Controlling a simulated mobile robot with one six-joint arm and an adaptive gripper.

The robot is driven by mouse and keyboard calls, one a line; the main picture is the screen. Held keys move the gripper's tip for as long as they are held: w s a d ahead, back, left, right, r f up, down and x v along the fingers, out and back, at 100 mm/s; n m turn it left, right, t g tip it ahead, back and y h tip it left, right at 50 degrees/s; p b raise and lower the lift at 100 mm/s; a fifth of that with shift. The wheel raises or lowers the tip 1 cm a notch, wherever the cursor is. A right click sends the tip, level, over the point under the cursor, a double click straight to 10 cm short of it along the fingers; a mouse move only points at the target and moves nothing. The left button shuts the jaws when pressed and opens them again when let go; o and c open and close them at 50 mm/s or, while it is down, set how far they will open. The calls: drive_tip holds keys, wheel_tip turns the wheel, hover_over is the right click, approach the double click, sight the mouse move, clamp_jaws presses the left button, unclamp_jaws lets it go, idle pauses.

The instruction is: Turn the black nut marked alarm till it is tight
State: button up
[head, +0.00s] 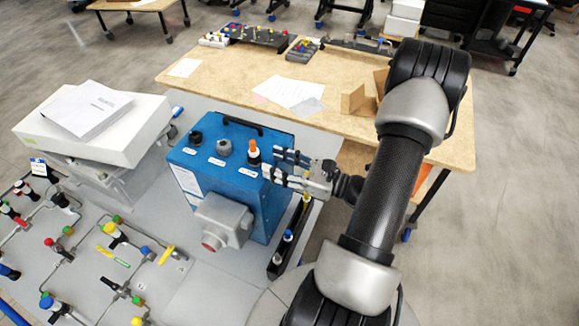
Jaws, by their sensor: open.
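The blue analyser box (224,182) stands on the grey bench with a row of fittings on its top. The nearest to my gripper is a black nut (254,158) with an orange piece standing up from it. A dark fitting (195,138) and a grey one (225,148) sit farther left. Small white labels lie by the fittings, too small to read, so I cannot tell which says alarm. My gripper (270,162) is open and comes in from the right, its fingertips just right of the orange-topped nut. I cannot tell whether they touch it.
A black handle (243,126) rises at the box's back edge. A grey housing (225,220) juts from its front. Pipes and valves cover the left bench; a white box (95,128) with papers stands behind them. A wooden table (330,85) is behind.

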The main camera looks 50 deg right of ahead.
sight(258, 160)
drive_tip(key=shift+x, duration=2.95)
drive_tip(key=shift+s, duration=0.1)
drive_tip(key=shift+c, duration=0.6)
drive_tip(key=c, duration=0.9)
drive_tip(key=shift+o, duration=0.2)
drive_tip(key=m+h, duration=0.1)
drive_tip(key=h, duration=0.1)
drive_tip(key=m+t+h+b, duration=0.1)
drive_tip(key=m+h, duration=0.1)
drive_tip(key=shift+a+f+h, duration=0.1)
drive_tip(key=shift+a+h, duration=0.2)
drive_tip(key=shift+a, duration=0.1)
drive_tip(key=shift+m+h, duration=0.5)
drive_tip(key=shift+h, duration=0.3)
drive_tip(key=shift+r+h+p, duration=0.3)
drive_tip(key=shift+p, duration=0.35)
drive_tip(key=m+h+p, duration=0.2)
drive_tip(key=p, duration=0.1)
drive_tip(key=shift+f+h, duration=0.1)
drive_tip(key=shift+h, duration=0.3)
